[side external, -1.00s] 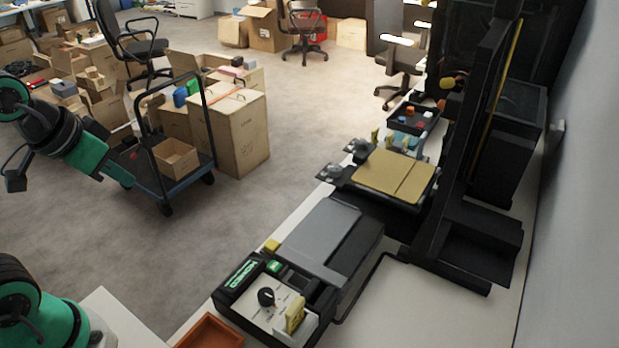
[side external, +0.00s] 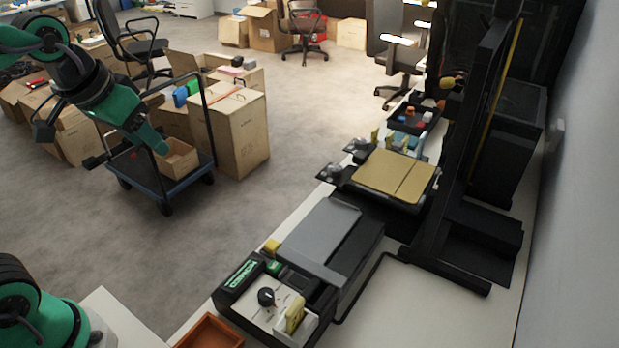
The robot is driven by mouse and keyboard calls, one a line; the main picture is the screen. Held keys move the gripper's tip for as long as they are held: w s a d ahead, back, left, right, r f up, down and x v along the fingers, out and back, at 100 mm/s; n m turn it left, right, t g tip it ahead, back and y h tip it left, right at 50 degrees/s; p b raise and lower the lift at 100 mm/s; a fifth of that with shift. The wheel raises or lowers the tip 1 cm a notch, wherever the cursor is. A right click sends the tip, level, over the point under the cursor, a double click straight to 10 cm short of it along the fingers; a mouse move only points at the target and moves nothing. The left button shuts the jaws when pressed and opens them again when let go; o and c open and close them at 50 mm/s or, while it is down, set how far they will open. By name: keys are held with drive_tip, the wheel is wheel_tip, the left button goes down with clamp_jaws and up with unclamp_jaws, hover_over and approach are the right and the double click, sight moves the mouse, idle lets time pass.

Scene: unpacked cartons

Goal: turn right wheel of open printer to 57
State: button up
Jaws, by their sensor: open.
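The open printer has a black upright frame (side external: 478,150) and a gold bed (side external: 392,176) on the bench at the right. Two small grey wheels show at the bed's left edge: the farther wheel (side external: 361,145) and the nearer wheel (side external: 333,171). Their number markings are too small to read. My gripper (side external: 130,157) is open and empty at the left. It is in front of the trolley in the picture, well apart from the printer and its wheels.
A black-and-grey machine (side external: 325,240) with a black knob (side external: 266,297) stands on the bench nearer the camera. An orange tray (side external: 210,333) lies at the bench front. A trolley (side external: 170,188) and cartons (side external: 232,130) stand on the floor. Grey floor lies between trolley and bench.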

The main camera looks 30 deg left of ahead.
drive_tip(key=w+d+r+g, duration=0.1)
drive_tip(key=w+r, duration=0.1)
drive_tip(key=w, duration=0.4)
drive_tip(key=w+d+r, duration=0.2)
drive_tip(key=w, duration=0.3)
drive_tip(key=n+g, duration=0.4)
hover_over(335, 167)
wheel_tip(335, 167, down, 16)
drive_tip(key=shift+a+f, duration=0.1)
drive_tip(key=shift+f, duration=0.15)
drive_tip(key=shift+f, duration=0.1)
drive_tip(key=shift+f, duration=3.8)
drive_tip(key=shift+c, duration=0.4)
